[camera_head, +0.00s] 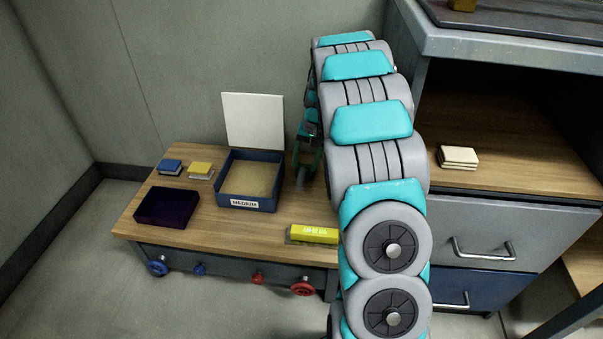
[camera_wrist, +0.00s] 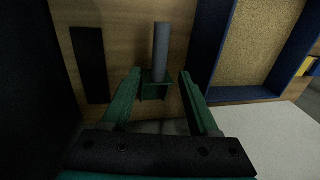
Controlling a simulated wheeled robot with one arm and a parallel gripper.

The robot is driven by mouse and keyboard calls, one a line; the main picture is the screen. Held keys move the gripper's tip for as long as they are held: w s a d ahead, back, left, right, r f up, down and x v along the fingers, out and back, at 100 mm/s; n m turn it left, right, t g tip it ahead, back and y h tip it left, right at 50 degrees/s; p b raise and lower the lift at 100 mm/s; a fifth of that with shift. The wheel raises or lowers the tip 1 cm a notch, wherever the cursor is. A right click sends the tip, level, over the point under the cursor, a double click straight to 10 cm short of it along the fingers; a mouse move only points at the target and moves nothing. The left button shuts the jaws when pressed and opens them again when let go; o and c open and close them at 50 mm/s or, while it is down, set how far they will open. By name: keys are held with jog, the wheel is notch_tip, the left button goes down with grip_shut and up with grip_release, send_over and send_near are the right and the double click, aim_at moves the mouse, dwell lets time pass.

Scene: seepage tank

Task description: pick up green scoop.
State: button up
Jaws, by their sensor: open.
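The green scoop (camera_wrist: 155,88) is in the wrist view, on the wooden tabletop, with a grey cylindrical handle (camera_wrist: 161,50) pointing away from my gripper. The handle also shows in the head view (camera_head: 300,180), to the right of the blue box; the rest of the scoop is hard to make out there. My gripper (camera_wrist: 159,73) is open, with its green fingers on either side of the scoop's green part. A gap shows on both sides. In the head view my gripper (camera_head: 308,152) is partly hidden behind my arm.
A blue box labelled MEDIUM (camera_head: 252,204) holds sandy material, with a white panel (camera_head: 253,120) behind it. A dark tray (camera_head: 167,206), a blue block (camera_head: 170,166) and yellow blocks (camera_head: 201,168) (camera_head: 314,234) are on the table. A dark strip (camera_wrist: 90,65) lies left of the scoop.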

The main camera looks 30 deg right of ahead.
aim_at(303, 171)
jog(key=f, duration=0.4)
jog(key=w+f, duration=0.1)
jog(key=shift+a+f+b, duration=0.3)
jog(key=shift+f+b, duration=0.05)
jog(key=shift+f, duration=0.05)
grip_shut()
dwell(1.1)
